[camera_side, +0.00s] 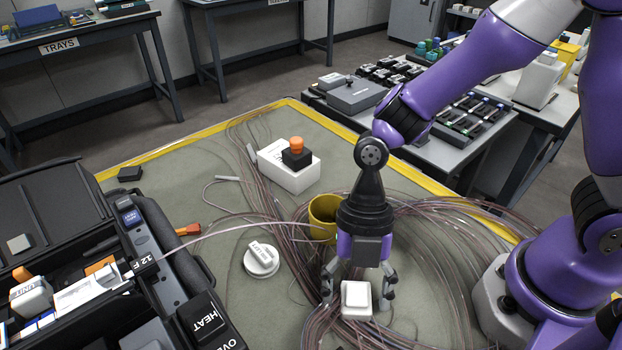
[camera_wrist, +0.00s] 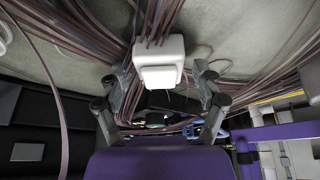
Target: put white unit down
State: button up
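The white unit (camera_side: 356,300), a small white block with a paler top, is at the front of the green mat, over the bundle of thin cables. It also shows in the wrist view (camera_wrist: 160,64), with cables running behind it. My gripper (camera_side: 357,288) points down with a finger on each side of the unit. In the wrist view, the fingers (camera_wrist: 157,80) stand apart from the unit, with a visible gap on both sides. The gripper is open. The unit's underside is hidden, so its exact contact with the cables or mat cannot be told.
A black case (camera_side: 165,285) with a HEAT key is at left. A white round labelled piece (camera_side: 262,262) and a yellow cup (camera_side: 324,212) are near my gripper. A white box (camera_side: 290,178) stands farther back.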

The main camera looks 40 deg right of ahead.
jog(key=v, duration=1.1)
jog(key=d+r+m+t+h, duration=0.1)
jog(key=d+r+m+t, duration=0.1)
jog(key=m, duration=0.7)
jog(key=d+r+m+t+h, duration=0.1)
jog(key=d+r+m+t, duration=0.1)
jog(key=d+m+t, duration=0.2)
jog(key=d+r+m+t+h, duration=0.1)
jog(key=d+r+m+t, duration=0.1)
jog(key=d+m, duration=0.6)
jog(key=m, duration=0.6)
jog(key=shift+r+t, duration=0.3)
jog(key=shift+t, duration=0.1)
